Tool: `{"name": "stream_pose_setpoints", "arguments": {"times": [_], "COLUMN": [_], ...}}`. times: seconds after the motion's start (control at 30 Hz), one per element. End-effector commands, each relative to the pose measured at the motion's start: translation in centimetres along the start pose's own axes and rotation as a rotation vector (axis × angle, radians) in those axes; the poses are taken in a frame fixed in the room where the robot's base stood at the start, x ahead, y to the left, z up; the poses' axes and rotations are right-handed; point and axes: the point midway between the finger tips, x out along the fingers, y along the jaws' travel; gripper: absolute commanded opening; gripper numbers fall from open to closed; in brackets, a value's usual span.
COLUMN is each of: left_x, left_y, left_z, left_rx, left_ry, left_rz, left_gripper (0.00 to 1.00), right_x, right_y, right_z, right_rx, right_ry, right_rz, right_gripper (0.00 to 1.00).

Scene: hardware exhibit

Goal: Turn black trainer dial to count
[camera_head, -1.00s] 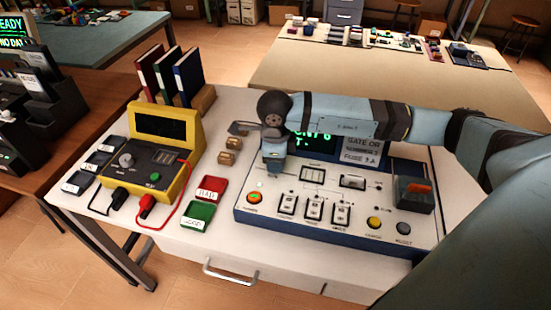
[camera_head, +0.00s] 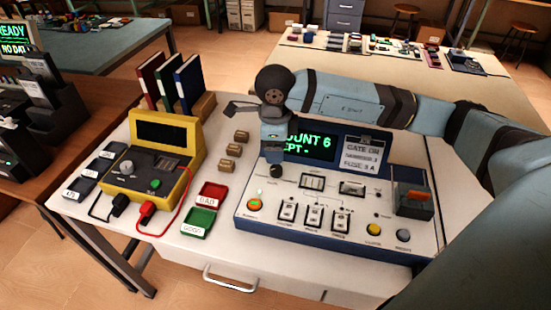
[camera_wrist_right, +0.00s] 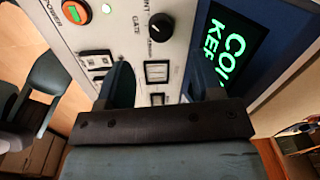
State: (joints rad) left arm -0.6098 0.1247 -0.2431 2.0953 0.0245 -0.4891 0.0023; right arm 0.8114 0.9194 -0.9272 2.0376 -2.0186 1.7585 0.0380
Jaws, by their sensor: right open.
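The trainer (camera_head: 250,215) is a white-topped panel with a blue body on the table. Its black dial (camera_wrist_right: 160,27) shows in the right wrist view, a round knob with a white mark, beside printed words including GATE. In the head view my right gripper (camera_head: 276,160) hangs over the panel's upper left and largely covers the dial area. In the right wrist view the right gripper (camera_wrist_right: 162,75) has its fingers spread apart with nothing between them; the dial lies beyond the tips.
A yellow meter (camera_head: 165,140) with red and black leads stands left of the trainer. Red (camera_head: 213,194) and green (camera_head: 198,222) trays and small brown blocks (camera_head: 235,149) lie between them.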

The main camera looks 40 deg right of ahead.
Motion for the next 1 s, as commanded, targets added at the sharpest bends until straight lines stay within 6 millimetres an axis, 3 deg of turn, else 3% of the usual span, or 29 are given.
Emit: {"name": "stream_pose_setpoints", "arguments": {"times": [0.1,0.33,1.0], "left_x": [0.0,0.0,-0.1], "left_y": [0.0,-0.1,-0.1], "left_z": [0.0,0.2,-0.3], "left_rx": [-0.001,-0.002,-0.002], "left_ry": [-0.003,-0.008,0.001], "left_rz": [0.0,-0.001,-0.001], "left_gripper": [0.0,0.0,0.0], "right_x": [-2.8,-5.7,-6.2], "right_y": [-0.1,0.0,0.0], "right_z": [0.0,0.0,0.0], "right_rx": [-0.001,0.0,0.0], "right_ry": [-0.002,-0.001,0.001], "right_rz": [-0.003,-0.001,0.0], "right_gripper": [0.6,0.6,0.6]}}
